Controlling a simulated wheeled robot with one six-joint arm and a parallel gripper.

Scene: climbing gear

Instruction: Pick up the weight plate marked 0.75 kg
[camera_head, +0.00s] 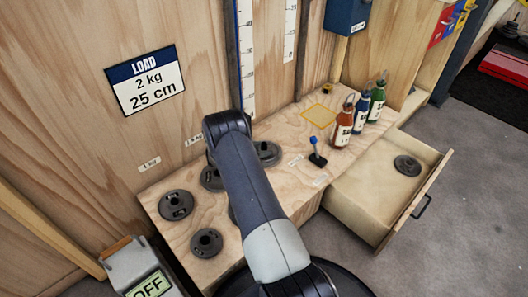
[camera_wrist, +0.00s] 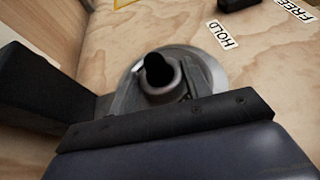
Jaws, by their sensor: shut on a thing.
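In the wrist view my gripper (camera_wrist: 160,92) is shut on the raised hub of a round grey weight plate (camera_wrist: 213,68). The plate's marking cannot be read there. In the head view this appears to be the plate (camera_head: 267,153) beside my arm at the bench's back, with my fingers hidden behind the arm. I cannot tell whether it touches the bench. Other dark plates lie on the bench: one at the left (camera_head: 176,205), one at the front (camera_head: 206,242) and one partly behind my arm (camera_head: 211,180). Their markings are too small to read.
An open drawer (camera_head: 345,205) at the right holds another plate (camera_head: 406,165). A small blue-knobbed lever (camera_head: 317,155) and several bottles (camera_head: 343,125) stand right of my arm. A yellow outline (camera_head: 319,115) marks clear bench. A load sign (camera_head: 146,82) reads 2 kg, 25 cm.

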